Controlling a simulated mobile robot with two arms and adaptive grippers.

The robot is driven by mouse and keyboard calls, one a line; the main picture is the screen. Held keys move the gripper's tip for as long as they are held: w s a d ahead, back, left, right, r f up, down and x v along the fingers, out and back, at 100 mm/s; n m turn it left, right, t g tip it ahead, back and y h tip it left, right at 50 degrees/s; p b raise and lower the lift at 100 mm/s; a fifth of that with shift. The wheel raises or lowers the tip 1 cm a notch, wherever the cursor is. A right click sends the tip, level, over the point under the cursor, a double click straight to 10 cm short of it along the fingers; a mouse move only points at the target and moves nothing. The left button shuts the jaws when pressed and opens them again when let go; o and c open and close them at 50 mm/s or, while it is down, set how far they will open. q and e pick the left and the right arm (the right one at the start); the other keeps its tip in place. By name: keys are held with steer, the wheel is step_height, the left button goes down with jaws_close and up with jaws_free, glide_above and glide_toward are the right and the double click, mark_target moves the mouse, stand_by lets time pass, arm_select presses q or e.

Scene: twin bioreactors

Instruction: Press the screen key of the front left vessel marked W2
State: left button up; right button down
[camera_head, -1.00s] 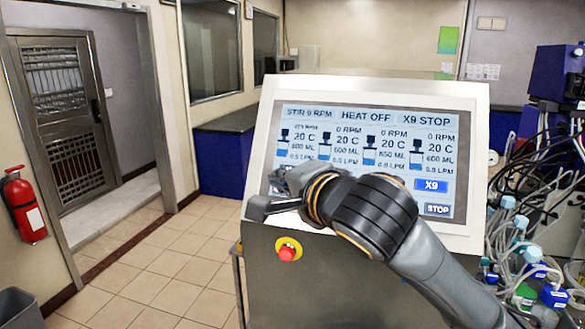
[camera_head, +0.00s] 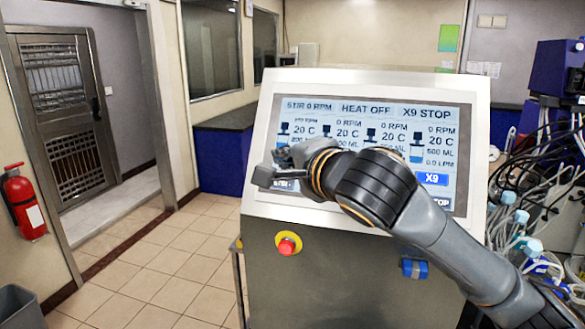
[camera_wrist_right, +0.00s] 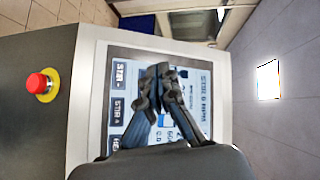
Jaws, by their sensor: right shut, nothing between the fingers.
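The control screen (camera_head: 385,109) on the grey console shows four vessel columns, with a top line reading STIR 0 RPM, HEAT OFF and X9 STOP. A blue key reads X9 (camera_head: 431,179); a STOP key below it is partly covered. I cannot see a key marked W2; my right arm hides much of the lower screen. My right gripper (camera_head: 284,157) is in front of the screen's left part. In the right wrist view, its fingers (camera_wrist_right: 160,73) are shut and empty over the screen, beside dark STIR keys (camera_wrist_right: 118,75). I cannot tell whether they touch it. My left gripper is not in view.
A red emergency button (camera_head: 287,244) is on the console front below the screen. Tangled cables and tubing (camera_head: 540,190) crowd the right side. A fire extinguisher (camera_head: 22,201) hangs at left.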

steer(key=shift+w+d+f+b, duration=0.1)
steer(key=shift+w+d+f, duration=0.1)
steer(key=shift+w+f, duration=0.35)
steer(key=shift+w+d+f+b, duration=0.1)
steer(key=shift+w+d+f, duration=0.15)
steer(key=shift+w, duration=0.45)
steer(key=shift+w+d+f+b, duration=0.15)
steer(key=shift+w+f, duration=0.25)
steer(key=shift+w, duration=0.25)
steer(key=shift+w, duration=0.1)
steer(key=shift+w+d+f, duration=0.1)
steer(key=shift+w+f, duration=0.05)
steer(key=shift+w, duration=0.1)
steer(key=shift+w+d+f, duration=0.15)
steer(key=shift+w+f, duration=0.1)
steer(key=shift+w, duration=0.05)
stand_by(0.7)
steer(key=shift+s+r, duration=0.1)
steer(key=shift+s, duration=0.05)
steer(key=shift+s+a+r, duration=0.25)
steer(key=shift+s+r, duration=0.1)
steer(key=shift+s, duration=0.2)
